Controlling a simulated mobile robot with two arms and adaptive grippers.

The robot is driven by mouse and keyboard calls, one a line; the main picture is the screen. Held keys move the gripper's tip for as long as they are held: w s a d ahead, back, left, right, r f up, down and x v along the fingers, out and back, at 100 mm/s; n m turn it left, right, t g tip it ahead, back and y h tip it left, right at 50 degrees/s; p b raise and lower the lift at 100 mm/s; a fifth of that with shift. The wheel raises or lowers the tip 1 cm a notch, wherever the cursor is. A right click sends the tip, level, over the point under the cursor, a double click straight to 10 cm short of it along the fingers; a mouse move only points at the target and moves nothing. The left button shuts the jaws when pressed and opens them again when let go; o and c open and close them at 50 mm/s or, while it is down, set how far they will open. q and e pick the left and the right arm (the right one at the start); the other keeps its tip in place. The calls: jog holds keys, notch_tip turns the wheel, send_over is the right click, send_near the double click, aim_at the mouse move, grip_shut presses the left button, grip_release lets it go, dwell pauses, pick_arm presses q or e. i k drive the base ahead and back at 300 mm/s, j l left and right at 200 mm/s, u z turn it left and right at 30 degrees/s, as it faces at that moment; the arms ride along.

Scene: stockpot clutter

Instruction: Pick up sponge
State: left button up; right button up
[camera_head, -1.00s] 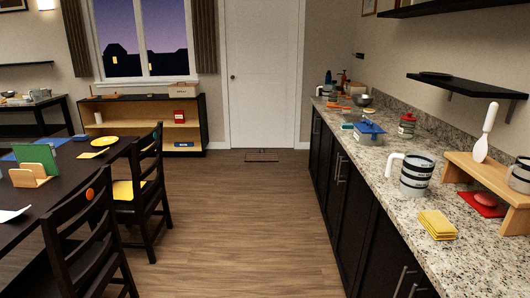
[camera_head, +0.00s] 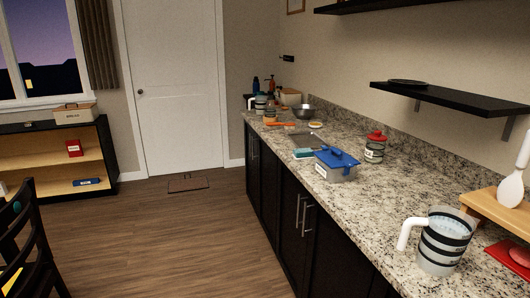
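A small teal and white block (camera_head: 303,153), which could be a sponge, lies on the granite counter (camera_head: 350,205) beside a grey container with a blue lid (camera_head: 336,164). It is too small to be sure of. Further back, an orange item (camera_head: 279,123) lies on the counter, also too small to identify. Neither of my grippers shows in the head view.
A measuring jug (camera_head: 443,243) stands at the counter's near edge. A red-lidded jar (camera_head: 375,148), a steel bowl (camera_head: 303,111) and a wooden stand (camera_head: 492,209) are on the counter. A chair (camera_head: 25,245) is at left. The floor (camera_head: 175,235) between is clear.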

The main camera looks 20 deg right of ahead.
aim_at(298, 154)
jog(key=i+j+z, duration=0.15)
jog(key=i+z, duration=0.3)
jog(key=i+j+z, duration=0.25)
jog(key=z, duration=0.2)
jog(key=i+j+z, duration=0.65)
jog(key=j+z, duration=0.25)
